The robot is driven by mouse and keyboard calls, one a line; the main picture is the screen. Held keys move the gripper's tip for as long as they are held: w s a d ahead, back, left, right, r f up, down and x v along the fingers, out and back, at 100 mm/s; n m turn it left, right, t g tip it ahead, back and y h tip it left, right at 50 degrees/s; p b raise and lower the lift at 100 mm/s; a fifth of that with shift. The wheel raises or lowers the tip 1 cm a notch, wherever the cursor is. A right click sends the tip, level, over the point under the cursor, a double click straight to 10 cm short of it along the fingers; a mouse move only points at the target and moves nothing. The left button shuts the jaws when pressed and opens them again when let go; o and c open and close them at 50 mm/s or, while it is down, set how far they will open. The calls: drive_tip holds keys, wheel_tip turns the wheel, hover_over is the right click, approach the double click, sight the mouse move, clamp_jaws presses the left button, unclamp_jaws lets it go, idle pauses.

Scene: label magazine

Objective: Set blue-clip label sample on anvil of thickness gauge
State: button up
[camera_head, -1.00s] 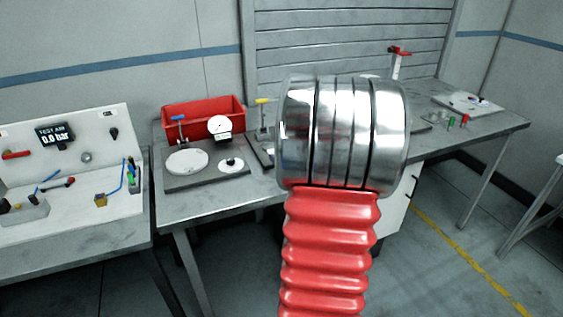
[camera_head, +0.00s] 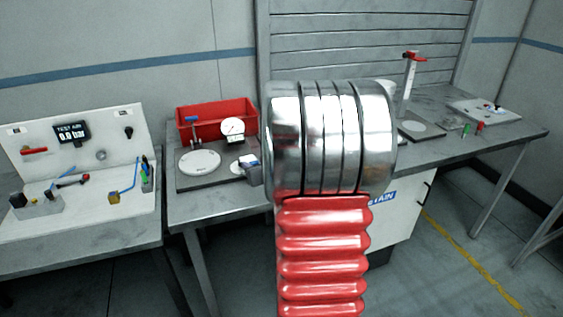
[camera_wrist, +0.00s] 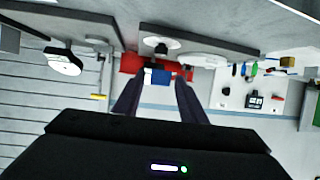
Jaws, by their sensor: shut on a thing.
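The label sample, white with blue, shows between my gripper's fingertips (camera_wrist: 156,84) in the wrist view (camera_wrist: 158,77), which is upside down. My gripper is shut on it. In the head view the sample (camera_head: 249,160) is just left of my silver wrist, in front of the thickness gauge (camera_head: 232,128), which has a round white dial. The gauge's pale round anvil (camera_head: 236,168) is partly hidden by the sample; a pale disc, seemingly the anvil, also shows in the wrist view (camera_wrist: 160,42). I cannot tell whether the sample touches the anvil.
A large white disc (camera_head: 199,162) with a blue-handled post stands left of the gauge. A red bin (camera_head: 215,110) is behind. A test-air panel (camera_head: 72,133) is at far left. A red-topped stand (camera_head: 410,85) is at right. My arm hides the middle bench.

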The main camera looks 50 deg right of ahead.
drive_tip(key=w+a+f+n+y, duration=0.1)
drive_tip(key=w+a, duration=0.2)
drive_tip(key=a, duration=0.4)
drive_tip(key=w+a+n+t+y, duration=0.1)
drive_tip(key=w+a, duration=0.3)
drive_tip(key=a, duration=0.3)
drive_tip(key=w+a+f+n+y, duration=0.1)
drive_tip(key=w+a, duration=0.2)
drive_tip(key=a, duration=0.4)
drive_tip(key=a+f+n+y, duration=0.1)
drive_tip(key=a+f+y, duration=0.1)
drive_tip(key=a, duration=1.7)
drive_tip(key=shift+w+n, duration=0.25)
drive_tip(key=shift+n, duration=0.15)
drive_tip(key=shift+a+f, duration=0.1)
drive_tip(key=shift+a, duration=0.05)
